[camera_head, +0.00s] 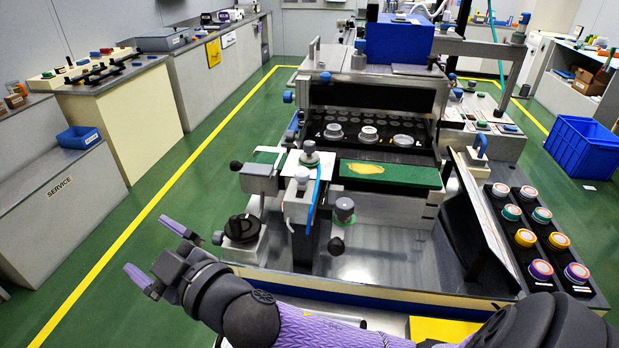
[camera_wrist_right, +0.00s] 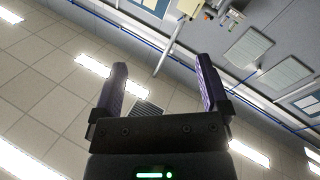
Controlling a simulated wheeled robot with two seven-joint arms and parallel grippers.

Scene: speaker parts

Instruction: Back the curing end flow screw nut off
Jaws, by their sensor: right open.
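My right gripper (camera_head: 147,246) is at the left of the head view, with its purple fingers spread apart and nothing between them. It is left of the machine and apart from it, over the green floor. In the right wrist view the open fingers (camera_wrist_right: 157,90) face the ceiling and a wall. The bench machine has several knobs at its front: a large black knob (camera_head: 242,229), a grey-green knob (camera_head: 344,208) and a grey knob (camera_head: 310,153). I cannot tell which one is the flow screw nut. My left gripper is not in view.
A green-topped plate (camera_head: 390,174) and a tray of round parts (camera_head: 405,152) sit on the machine. A black rack (camera_head: 585,291) of coloured-lid jars stands at right, beside a tilted panel (camera_head: 484,215). Side counters (camera_head: 125,110) line the left; the floor between is clear.

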